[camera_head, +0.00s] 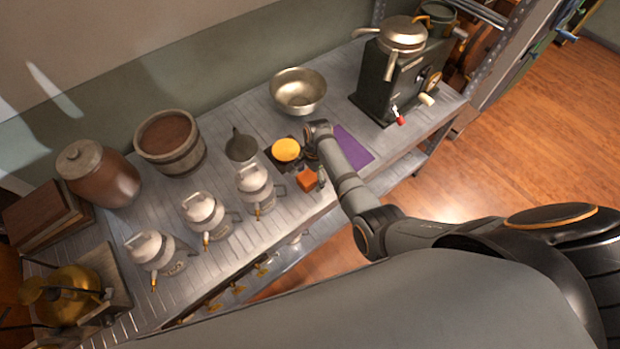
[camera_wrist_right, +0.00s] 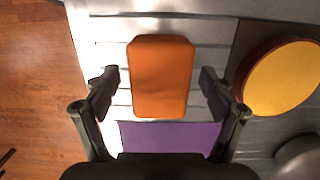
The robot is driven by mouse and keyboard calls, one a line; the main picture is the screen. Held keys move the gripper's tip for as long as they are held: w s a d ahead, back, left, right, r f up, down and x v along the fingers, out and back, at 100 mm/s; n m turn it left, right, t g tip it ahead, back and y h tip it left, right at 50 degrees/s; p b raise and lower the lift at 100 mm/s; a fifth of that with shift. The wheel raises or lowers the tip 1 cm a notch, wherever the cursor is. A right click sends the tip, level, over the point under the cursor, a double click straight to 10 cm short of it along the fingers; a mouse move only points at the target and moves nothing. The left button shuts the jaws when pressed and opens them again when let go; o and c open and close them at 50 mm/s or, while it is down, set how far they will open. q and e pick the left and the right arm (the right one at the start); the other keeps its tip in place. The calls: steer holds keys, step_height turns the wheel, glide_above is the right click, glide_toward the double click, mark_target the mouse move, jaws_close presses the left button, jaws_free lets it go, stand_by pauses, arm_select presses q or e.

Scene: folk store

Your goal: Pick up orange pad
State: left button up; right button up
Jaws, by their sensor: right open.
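The orange pad (camera_head: 307,180) is a small block lying near the front edge of the slatted metal counter. In the right wrist view the orange pad (camera_wrist_right: 161,76) shows from above, between the two fingers. My right gripper (camera_wrist_right: 160,88) is open above the pad, with a gap on each side of it. In the head view the right gripper (camera_head: 314,160) is mostly hidden by its own wrist, just behind the pad. My left gripper is not in view.
A yellow round piece (camera_head: 286,150) on a dark base stands left of the gripper, and a purple mat (camera_head: 352,146) lies to the right. A metal bowl (camera_head: 298,92) is behind.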

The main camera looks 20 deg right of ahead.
stand_by(0.3)
steer(key=c, duration=1.2)
steer(key=shift+r, duration=0.1)
